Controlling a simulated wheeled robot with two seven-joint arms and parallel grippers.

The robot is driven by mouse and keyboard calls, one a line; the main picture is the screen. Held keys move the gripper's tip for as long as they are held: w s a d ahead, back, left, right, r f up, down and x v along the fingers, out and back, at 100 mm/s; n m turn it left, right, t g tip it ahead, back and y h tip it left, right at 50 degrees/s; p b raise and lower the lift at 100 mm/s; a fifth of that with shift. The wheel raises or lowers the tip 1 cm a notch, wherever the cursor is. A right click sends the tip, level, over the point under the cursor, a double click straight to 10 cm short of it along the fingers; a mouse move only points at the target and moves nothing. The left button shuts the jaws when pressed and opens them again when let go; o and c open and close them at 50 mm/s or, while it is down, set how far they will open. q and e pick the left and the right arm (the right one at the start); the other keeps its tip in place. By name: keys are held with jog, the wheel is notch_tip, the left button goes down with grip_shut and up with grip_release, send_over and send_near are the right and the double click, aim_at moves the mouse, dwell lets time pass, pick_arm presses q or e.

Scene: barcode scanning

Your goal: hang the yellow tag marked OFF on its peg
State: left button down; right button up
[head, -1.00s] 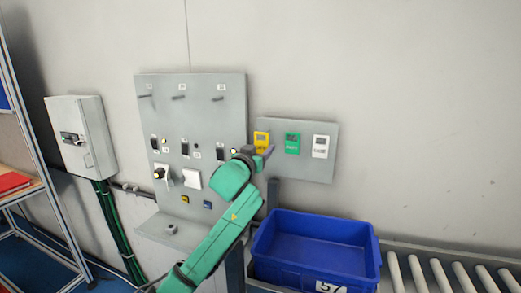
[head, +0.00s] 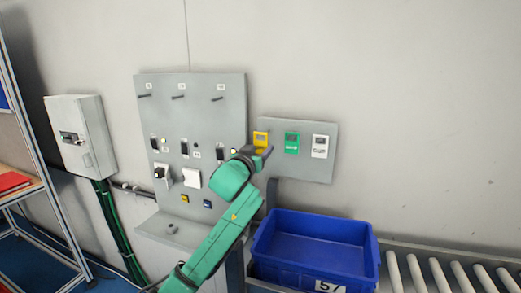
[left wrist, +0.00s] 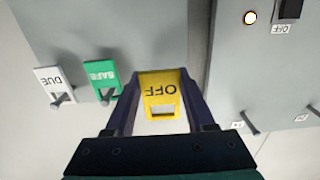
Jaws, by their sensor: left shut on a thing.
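The yellow tag marked OFF (left wrist: 160,90) is between the fingers of my left gripper (left wrist: 163,105), which is shut on it. Its lettering is upside down in the left wrist view, and no peg shows through its slot. In the head view the yellow tag (head: 260,137) is at the left end of the small tag board (head: 297,172), partly behind my left gripper (head: 262,152). Three pegs stick out near the top of the large grey panel: a left peg (head: 145,97), a middle peg (head: 178,97) and a right peg (head: 218,99). Their small labels are unreadable. My right gripper is out of view.
A green tag (head: 292,142) and a white tag (head: 320,147) hang on the board to the right. Switches line the large panel (head: 215,120) below the pegs. A blue crate (head: 313,262) stands below, beside a roller conveyor (head: 440,276).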

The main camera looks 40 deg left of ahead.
aim_at(265, 144)
pick_arm(q)
jog(key=shift+w+a, duration=0.1)
jog(key=shift+w, duration=0.1)
jog(key=shift+p+x, duration=0.45)
jog(key=shift+x, duration=0.5)
dwell(0.5)
jog(key=shift+w, duration=0.15)
jog(key=shift+p+x, duration=0.45)
jog(key=shift+x, duration=0.35)
